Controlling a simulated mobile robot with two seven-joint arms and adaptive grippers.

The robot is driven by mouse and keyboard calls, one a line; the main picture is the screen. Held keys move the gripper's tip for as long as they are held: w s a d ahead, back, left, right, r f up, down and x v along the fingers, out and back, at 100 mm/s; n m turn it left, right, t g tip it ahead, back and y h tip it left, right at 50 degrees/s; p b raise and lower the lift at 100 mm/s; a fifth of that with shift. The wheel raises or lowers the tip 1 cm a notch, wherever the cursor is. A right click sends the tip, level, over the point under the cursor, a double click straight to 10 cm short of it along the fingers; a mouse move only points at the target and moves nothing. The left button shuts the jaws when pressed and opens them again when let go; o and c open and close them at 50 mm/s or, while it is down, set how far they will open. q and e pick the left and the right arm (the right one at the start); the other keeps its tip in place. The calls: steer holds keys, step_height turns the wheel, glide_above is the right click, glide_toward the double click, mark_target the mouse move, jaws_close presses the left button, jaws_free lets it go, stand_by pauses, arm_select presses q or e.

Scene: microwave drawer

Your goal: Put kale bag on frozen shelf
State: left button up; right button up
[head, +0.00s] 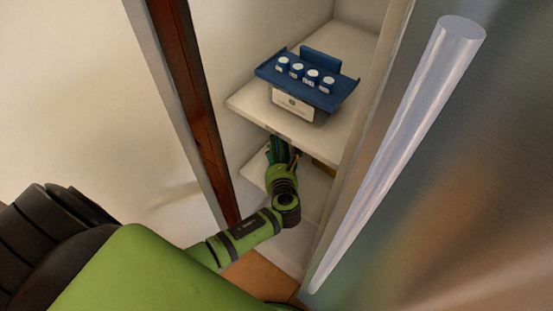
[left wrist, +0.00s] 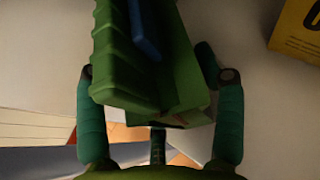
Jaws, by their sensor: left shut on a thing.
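My left gripper (head: 284,153) reaches into the lower shelf space of an open cabinet or fridge. In the left wrist view its two teal fingers (left wrist: 157,78) stand on either side of a green, ridged package, which looks like the kale bag (left wrist: 125,75). The gripper is shut on it. A small blue piece (left wrist: 144,30) shows along the package. In the head view the bag is mostly hidden by the gripper and the upper shelf. The lower shelf (head: 252,170) shows beside the gripper; I see no label marking it as frozen. My right gripper is not in view.
The upper shelf (head: 245,105) overhangs the gripper. It carries a blue tray (head: 335,97) with several small jars over a white box (head: 293,105). A yellow box (left wrist: 297,30) stands right of the held package. A door with a long handle (head: 400,140) is at right.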

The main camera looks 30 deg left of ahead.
arm_select(q)
steer(key=shift+f, duration=0.25)
stand_by(0.4)
steer(key=o, duration=1.6)
steer(key=shift+s+f, duration=0.1)
steer(key=v, duration=1.2)
